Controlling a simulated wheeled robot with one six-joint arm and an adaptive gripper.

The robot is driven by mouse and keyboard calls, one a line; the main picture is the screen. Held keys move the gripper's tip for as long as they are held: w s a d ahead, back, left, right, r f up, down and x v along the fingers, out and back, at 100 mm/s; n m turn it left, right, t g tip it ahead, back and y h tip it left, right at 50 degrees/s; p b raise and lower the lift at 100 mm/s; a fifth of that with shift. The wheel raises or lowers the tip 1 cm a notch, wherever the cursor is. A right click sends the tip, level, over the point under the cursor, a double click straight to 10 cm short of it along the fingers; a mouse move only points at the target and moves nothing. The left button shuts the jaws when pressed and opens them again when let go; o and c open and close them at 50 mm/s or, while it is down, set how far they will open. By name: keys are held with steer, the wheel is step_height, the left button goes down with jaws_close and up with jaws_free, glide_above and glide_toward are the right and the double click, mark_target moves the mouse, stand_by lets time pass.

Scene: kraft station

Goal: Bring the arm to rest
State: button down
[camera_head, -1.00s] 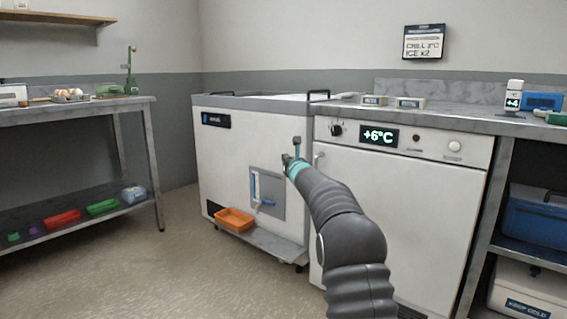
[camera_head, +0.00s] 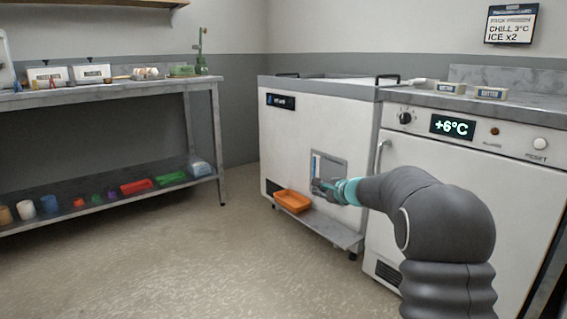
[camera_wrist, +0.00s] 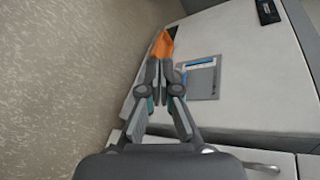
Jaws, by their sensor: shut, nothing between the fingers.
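My gripper (camera_head: 321,187) is at the end of my grey arm in the head view, in front of the white chest unit (camera_head: 314,126). Its fingers point left, and it overlaps the lower part of the grey drain panel (camera_head: 330,168) in the picture. In the wrist view my gripper (camera_wrist: 165,66) has its two fingertips close together, with nothing between them. The orange tray (camera_head: 293,200) sits on the low ledge of the chest unit; it also shows beyond the fingertips in the wrist view (camera_wrist: 163,46).
A white fridge unit (camera_head: 460,190) reading +6°C stands right of the chest unit. A steel table (camera_head: 130,92) with a lower shelf (camera_head: 100,202) of several small containers is at left. The floor (camera_head: 220,270) between is clear. A sign (camera_head: 511,24) hangs on the wall.

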steer(key=s+n+g+h+p, duration=0.35)
steer(key=s+n+g, duration=0.65)
steer(key=s, duration=2.2)
steer(key=s+d+r+n+t+h+p, duration=0.1)
steer(key=s+d+n+h+p, duration=0.15)
steer(key=s, duration=0.55)
steer(key=s+d+r+n+t+h+p, duration=0.15)
steer(key=s+n, duration=0.25)
steer(key=s, duration=0.4)
steer(key=s+r+t+p, duration=0.1)
steer(key=s+r+p, duration=0.1)
steer(key=s+r, duration=0.3)
steer(key=shift+n, duration=0.35)
steer(key=shift+d+t+y, duration=0.1)
steer(key=shift+t+y, duration=0.15)
